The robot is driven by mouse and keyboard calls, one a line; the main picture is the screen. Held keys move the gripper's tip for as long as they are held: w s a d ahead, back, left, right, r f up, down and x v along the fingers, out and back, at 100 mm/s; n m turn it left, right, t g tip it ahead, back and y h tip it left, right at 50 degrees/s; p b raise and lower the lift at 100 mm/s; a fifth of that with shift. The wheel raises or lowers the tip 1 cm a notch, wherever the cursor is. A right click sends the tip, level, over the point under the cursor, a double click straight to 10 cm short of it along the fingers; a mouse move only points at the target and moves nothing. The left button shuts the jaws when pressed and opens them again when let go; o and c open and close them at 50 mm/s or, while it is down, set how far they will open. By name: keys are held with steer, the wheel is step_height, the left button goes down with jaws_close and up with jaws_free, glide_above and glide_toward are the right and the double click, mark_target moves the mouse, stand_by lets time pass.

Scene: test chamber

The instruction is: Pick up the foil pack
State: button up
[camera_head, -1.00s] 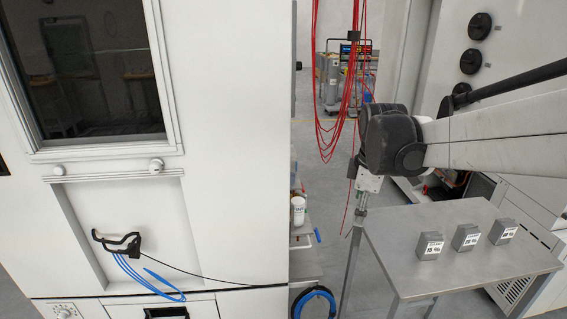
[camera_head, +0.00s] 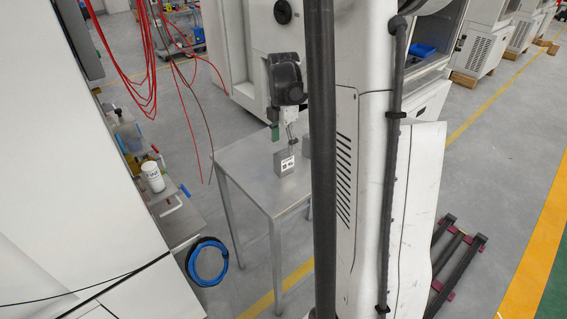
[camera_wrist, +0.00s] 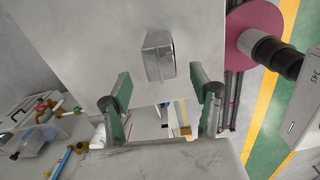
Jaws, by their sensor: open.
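A grey foil pack (camera_head: 285,163) with a white printed label stands upright on the metal table (camera_head: 243,183) in the head view. The edge of a second grey pack (camera_head: 306,146) shows beside it; my arm column hides what lies further right. My gripper (camera_head: 283,137) hangs just above and behind the first pack, pointing down. In the wrist view my gripper (camera_wrist: 165,97) is open with green finger pads apart and nothing between them. One silver pack (camera_wrist: 157,58) shows beyond the fingertips on the table top, apart from both fingers. Which pack it is, I cannot tell.
Red cables (camera_head: 150,50) hang at the back left. The left part of the table top is clear.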

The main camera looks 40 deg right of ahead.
mark_target(284, 161)
steer(key=shift+d+f, duration=0.1)
steer(key=shift+f, duration=4.1)
steer(key=shift+c, duration=0.5)
jaws_close()
steer(key=shift+r, duration=0.2)
